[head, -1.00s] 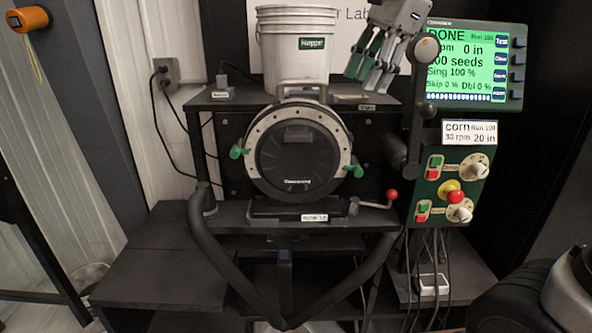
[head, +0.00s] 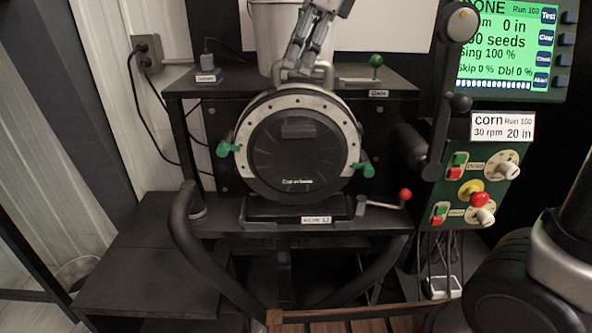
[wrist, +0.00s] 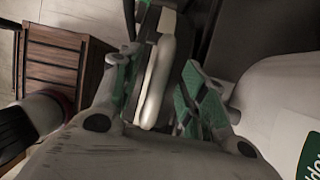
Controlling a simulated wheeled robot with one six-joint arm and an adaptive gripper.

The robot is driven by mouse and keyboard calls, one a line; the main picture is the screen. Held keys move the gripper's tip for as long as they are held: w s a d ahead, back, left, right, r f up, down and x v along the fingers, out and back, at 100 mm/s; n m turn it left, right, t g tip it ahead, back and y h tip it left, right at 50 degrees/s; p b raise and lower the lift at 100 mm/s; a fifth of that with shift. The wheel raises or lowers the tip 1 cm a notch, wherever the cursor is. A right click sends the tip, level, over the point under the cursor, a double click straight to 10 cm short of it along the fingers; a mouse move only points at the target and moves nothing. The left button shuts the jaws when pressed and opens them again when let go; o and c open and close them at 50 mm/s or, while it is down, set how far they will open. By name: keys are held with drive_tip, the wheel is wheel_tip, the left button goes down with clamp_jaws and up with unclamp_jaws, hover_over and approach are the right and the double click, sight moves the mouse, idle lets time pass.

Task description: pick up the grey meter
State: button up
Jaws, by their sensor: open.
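The grey meter (head: 347,160) is a round housing with a grey bolted rim, a black face and a green knob on each side. It stands upright in a black cradle (head: 262,209) on the stand. A light grey carrying handle (head: 326,74) rises from its top. My gripper (head: 293,68) comes down from above at this handle in the head view. In the wrist view my gripper (wrist: 160,88) is open. Its green-padded fingers are on either side of a pale bar, likely the handle (wrist: 158,82). I cannot tell whether they touch it.
A white bucket (head: 262,35) stands close behind the meter and fills the right of the wrist view. A green-knobbed lever (head: 376,62), a red-knobbed crank (head: 404,195) and a control panel (head: 470,185) are to the right. A slatted wooden box (head: 345,318) is at the bottom.

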drive_tip(key=shift+x, duration=0.9)
clamp_jaws()
drive_tip(key=shift+r, duration=0.15)
